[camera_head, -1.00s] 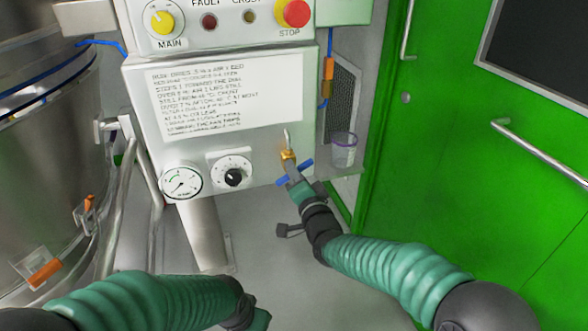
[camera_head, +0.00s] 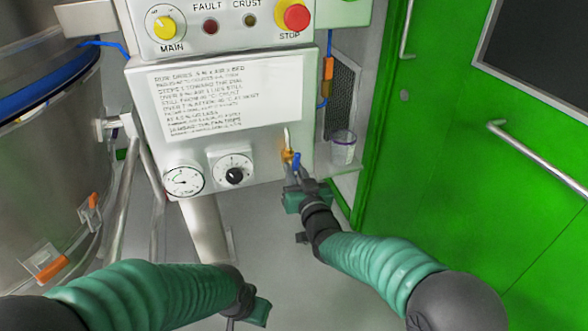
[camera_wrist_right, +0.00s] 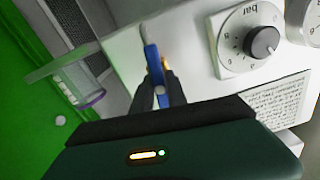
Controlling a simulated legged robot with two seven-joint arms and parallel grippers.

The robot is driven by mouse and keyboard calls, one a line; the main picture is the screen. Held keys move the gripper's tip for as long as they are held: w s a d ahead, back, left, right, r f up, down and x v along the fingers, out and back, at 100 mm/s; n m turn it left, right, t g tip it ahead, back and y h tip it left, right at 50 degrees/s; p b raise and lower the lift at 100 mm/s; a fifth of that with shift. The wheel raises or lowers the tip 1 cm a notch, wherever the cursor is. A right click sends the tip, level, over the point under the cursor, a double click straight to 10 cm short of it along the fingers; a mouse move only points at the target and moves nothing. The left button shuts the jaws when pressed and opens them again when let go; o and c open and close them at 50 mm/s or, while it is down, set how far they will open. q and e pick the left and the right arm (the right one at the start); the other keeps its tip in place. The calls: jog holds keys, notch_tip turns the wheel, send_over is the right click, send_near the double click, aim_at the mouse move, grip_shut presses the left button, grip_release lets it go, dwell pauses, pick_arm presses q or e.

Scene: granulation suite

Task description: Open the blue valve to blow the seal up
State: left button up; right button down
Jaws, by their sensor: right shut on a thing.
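The blue valve handle (camera_head: 296,161) is on a brass fitting (camera_head: 287,155) at the lower right of the white panel. It now lies roughly in line with the pipe. In the right wrist view, the blue handle (camera_wrist_right: 153,66) stands between the dark fingers. My right gripper (camera_head: 296,176) is shut on it; the fingers partly hide the valve body. A thick blue band, apparently the seal (camera_head: 45,88), rings the steel vessel (camera_head: 50,165) at the left. My left gripper (camera_head: 256,306) is low in the middle, away from the panel; its fingers are not clear.
A pressure gauge (camera_head: 183,181) and a black regulator knob (camera_head: 234,175) sit left of the valve. A clear cup (camera_head: 343,148) stands on a small shelf at the right. A red stop button (camera_head: 296,17) is above. Green doors (camera_head: 450,150) fill the right side.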

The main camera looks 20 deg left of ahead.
jog(key=shift+s+f+n, duration=0.1)
jog(key=shift+f+n, duration=0.35)
jog(key=shift+n, duration=0.35)
jog(key=c, duration=1.4)
grip_release()
jog(key=shift+c, duration=0.2)
jog(key=shift+o, duration=0.6)
jog(key=shift+r, duration=0.25)
jog(key=p+v, duration=0.5)
jog(key=v, duration=1.1)
jog(key=shift+s+d, duration=0.25)
jog(key=shift+s, duration=0.05)
